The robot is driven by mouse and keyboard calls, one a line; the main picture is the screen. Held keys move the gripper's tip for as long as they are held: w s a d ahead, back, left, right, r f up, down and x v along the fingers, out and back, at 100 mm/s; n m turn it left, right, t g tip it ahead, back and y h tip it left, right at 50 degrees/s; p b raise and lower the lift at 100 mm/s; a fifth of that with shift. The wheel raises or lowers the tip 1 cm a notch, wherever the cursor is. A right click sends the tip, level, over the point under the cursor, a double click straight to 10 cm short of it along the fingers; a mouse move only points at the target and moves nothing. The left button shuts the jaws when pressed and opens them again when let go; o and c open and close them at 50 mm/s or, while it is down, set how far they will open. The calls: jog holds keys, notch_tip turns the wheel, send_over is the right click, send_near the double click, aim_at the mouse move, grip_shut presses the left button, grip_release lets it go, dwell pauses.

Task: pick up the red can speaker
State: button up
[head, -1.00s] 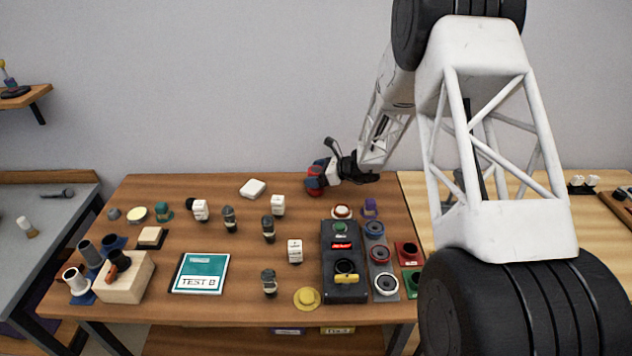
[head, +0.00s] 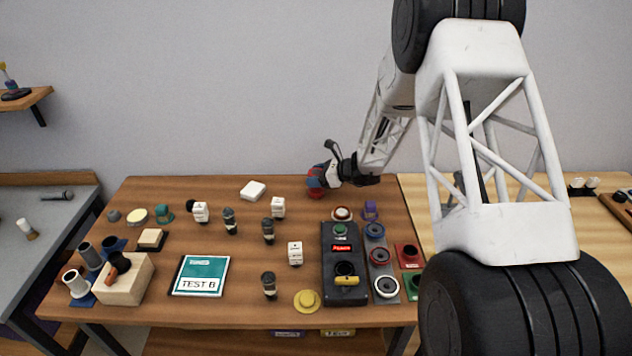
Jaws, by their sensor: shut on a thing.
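My gripper (head: 319,175) reaches in from the right and is shut on the red can speaker. A dark red patch shows below the fingers, close to the tabletop. I cannot tell whether the speaker touches the table.
Several small dark and white pieces stand mid-table.

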jog(key=shift+r, duration=0.2)
notch_tip(320, 180, up, 10)
jog(key=shift+f, duration=0.15)
dwell(0.4)
dwell(0.5)
